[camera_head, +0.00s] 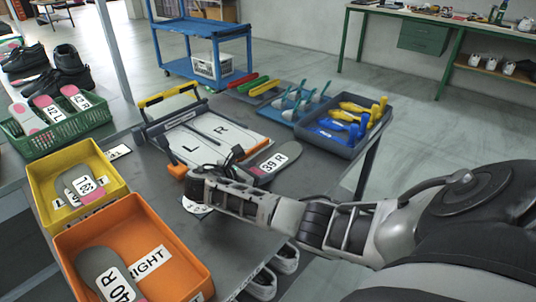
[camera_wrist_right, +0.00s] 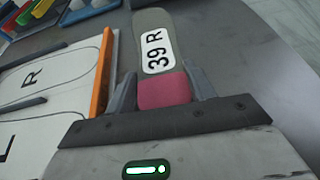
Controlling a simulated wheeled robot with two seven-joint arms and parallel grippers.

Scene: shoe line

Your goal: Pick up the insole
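The insole (camera_head: 271,164) is grey with a pink heel and a white "39 R" label. It lies on the dark table to the right of the L/R board. In the right wrist view the insole (camera_wrist_right: 155,45) points away from me, its pink heel between the two fingers. My right gripper (camera_head: 233,162) is at the heel end, partly hidden by its own wrist. In the wrist view my right gripper (camera_wrist_right: 162,82) has its fingers apart on either side of the heel; whether they touch it is hard to tell. My left gripper is not in view.
The L/R board (camera_head: 207,140) with orange and yellow clamps stands close left of the gripper. A grey-blue tool bin (camera_head: 341,147) is behind. A yellow bin (camera_head: 65,160) and an orange bin (camera_head: 182,262) hold insoles at left. A green basket (camera_head: 62,135) holds more insoles.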

